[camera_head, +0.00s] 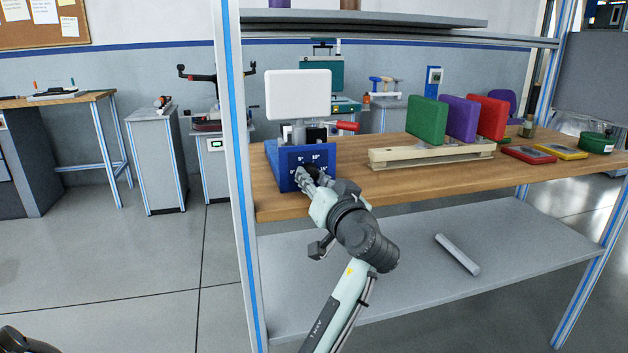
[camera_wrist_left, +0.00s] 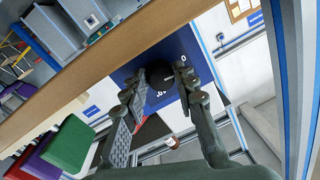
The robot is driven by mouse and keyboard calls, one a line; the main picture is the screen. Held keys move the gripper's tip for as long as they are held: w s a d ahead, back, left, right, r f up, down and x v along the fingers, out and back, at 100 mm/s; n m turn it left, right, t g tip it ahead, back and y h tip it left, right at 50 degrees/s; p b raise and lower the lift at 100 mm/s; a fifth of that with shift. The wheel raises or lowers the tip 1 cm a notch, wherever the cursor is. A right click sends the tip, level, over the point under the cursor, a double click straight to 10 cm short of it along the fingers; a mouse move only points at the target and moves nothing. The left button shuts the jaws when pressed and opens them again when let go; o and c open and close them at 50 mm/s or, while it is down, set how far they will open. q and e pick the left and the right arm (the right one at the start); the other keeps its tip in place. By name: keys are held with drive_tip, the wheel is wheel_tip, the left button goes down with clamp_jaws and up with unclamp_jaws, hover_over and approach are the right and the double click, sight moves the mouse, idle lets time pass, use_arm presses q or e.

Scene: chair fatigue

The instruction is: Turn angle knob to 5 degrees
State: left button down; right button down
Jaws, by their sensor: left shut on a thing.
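The blue test fixture (camera_head: 289,156) stands at the left end of the wooden workbench, with white angle markings on its front face and a white panel (camera_head: 298,95) above it. My left gripper (camera_head: 303,180) is at that front face and covers most of the knob in the head view. In the left wrist view the round black angle knob (camera_wrist_left: 160,76) sits between the two fingers of my left gripper (camera_wrist_left: 165,80), which are shut on it. The fingers and knob hide some markings, so the knob's setting cannot be read. My right gripper is not in view.
Green (camera_head: 426,120), purple (camera_head: 459,118) and red (camera_head: 487,117) pads stand on a wooden rack right of the fixture. A shelf post (camera_head: 234,200) rises close to the fixture's left. The lower shelf holds a white cylinder (camera_head: 457,254).

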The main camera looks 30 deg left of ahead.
use_arm(q)
drive_tip(key=shift+m, duration=1.8)
drive_tip(key=m, duration=0.2)
drive_tip(key=shift+r+m+t, duration=0.1)
drive_tip(key=shift+m+t, duration=0.2)
drive_tip(key=shift+s+m, duration=0.1)
drive_tip(key=shift+m, duration=2)
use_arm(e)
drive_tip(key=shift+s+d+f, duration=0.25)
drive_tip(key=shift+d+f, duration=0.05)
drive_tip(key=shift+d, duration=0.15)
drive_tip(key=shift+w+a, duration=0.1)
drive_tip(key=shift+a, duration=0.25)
use_arm(q)
drive_tip(key=c, duration=1.2)
unclamp_jaws()
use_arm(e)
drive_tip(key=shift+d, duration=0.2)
